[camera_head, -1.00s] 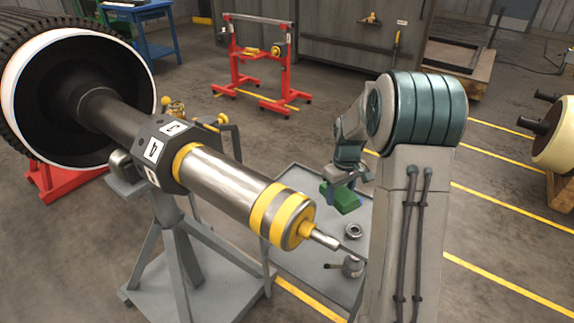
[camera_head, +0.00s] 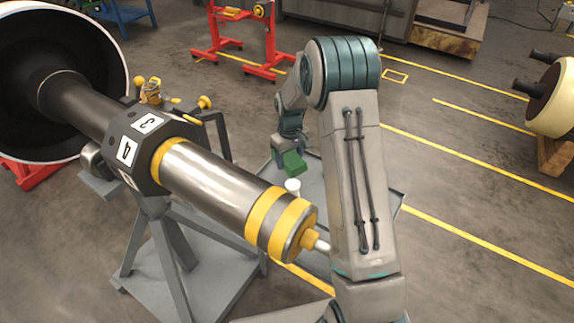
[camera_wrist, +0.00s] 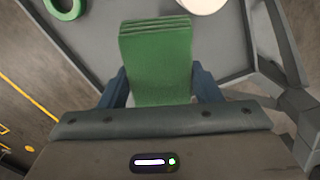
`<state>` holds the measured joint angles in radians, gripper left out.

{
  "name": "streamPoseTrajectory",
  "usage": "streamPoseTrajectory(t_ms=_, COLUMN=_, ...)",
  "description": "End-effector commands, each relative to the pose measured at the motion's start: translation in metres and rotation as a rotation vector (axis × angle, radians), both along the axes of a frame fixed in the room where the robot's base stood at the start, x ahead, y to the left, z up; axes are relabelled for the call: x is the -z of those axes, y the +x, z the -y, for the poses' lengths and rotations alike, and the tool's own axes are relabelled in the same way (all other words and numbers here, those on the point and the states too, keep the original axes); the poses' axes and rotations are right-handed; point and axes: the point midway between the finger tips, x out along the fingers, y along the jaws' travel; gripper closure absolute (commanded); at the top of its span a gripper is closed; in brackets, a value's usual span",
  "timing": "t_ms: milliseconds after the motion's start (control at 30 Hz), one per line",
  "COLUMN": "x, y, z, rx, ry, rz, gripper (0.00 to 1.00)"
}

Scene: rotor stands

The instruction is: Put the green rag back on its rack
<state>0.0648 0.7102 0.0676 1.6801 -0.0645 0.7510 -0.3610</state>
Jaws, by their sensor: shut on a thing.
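The green rag (camera_wrist: 157,62) is a folded green block between the blue fingers of my gripper (camera_wrist: 160,88) in the wrist view. My gripper is shut on it. In the head view the rag (camera_head: 294,163) hangs at the end of my arm, above the grey table (camera_head: 396,200), beyond the large steel shaft. I cannot tell from these views which fixture is the rag's rack.
A white round object (camera_head: 293,187) is just below the rag. The shaft (camera_head: 210,180) on its grey stand lies left of my arm. A green ring (camera_wrist: 64,8) lies at the wrist view's upper left. A red frame (camera_head: 240,40) stands behind.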

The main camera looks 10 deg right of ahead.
Motion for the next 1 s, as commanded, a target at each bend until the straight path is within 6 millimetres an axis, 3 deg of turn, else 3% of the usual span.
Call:
streamPoseTrajectory(t_ms=233, x=0.013, y=0.004, z=-0.008, rx=0.001, ry=-0.001, rz=-0.002, gripper=0.64)
streamPoseTrajectory(t_ms=467, x=0.044, y=0.004, z=-0.008, rx=0.001, ry=0.0, rz=-0.002, gripper=0.64)
streamPoseTrajectory(t_ms=833, x=0.05, y=0.004, z=-0.008, rx=0.001, ry=0.0, rz=0.0, gripper=0.64)
streamPoseTrajectory(t_ms=867, x=0.05, y=0.004, z=-0.008, rx=0.001, ry=0.0, rz=0.0, gripper=0.4)
streamPoseTrajectory(t_ms=900, x=0.049, y=0.004, z=-0.008, rx=0.001, ry=0.0, rz=0.0, gripper=0.29)
streamPoseTrajectory(t_ms=933, x=0.049, y=0.004, z=-0.008, rx=0.001, ry=0.0, rz=0.0, gripper=0.21)
streamPoseTrajectory(t_ms=1000, x=0.049, y=0.004, z=-0.008, rx=0.001, ry=0.0, rz=0.0, gripper=0.21)
